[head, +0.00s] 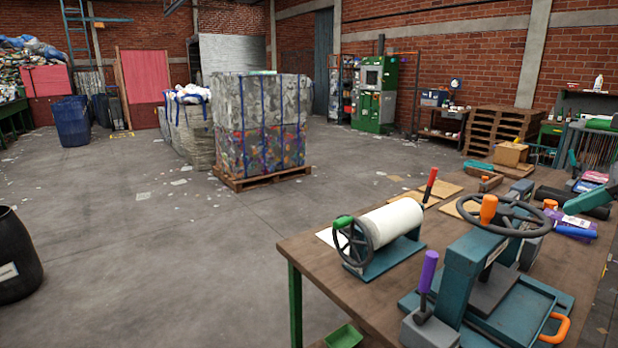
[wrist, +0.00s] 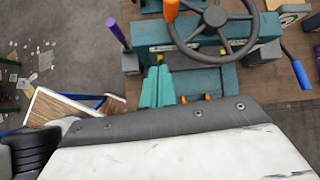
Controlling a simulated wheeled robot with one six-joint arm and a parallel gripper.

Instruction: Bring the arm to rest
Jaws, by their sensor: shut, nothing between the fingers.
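My gripper (wrist: 158,86) shows in the wrist view as two teal fingers close together, with nothing between them. It points toward the teal press (wrist: 205,81), and in the picture it overlaps the press's near edge; I cannot tell whether they touch. The head view does not clearly show my gripper. There the press (head: 462,262) stands on the workbench (head: 310,250), with a dark handwheel (head: 520,222), an orange knob and a purple-handled lever (head: 428,275). A white-grey part of my arm fills the lower wrist view.
A white roller machine (head: 392,222) with a crank wheel stands at the bench's left end. Tools and papers crowd its right side. A strapped bale stack (head: 262,125) stands on a pallet on the floor. A black barrel (head: 15,258) is at far left. The floor between is open.

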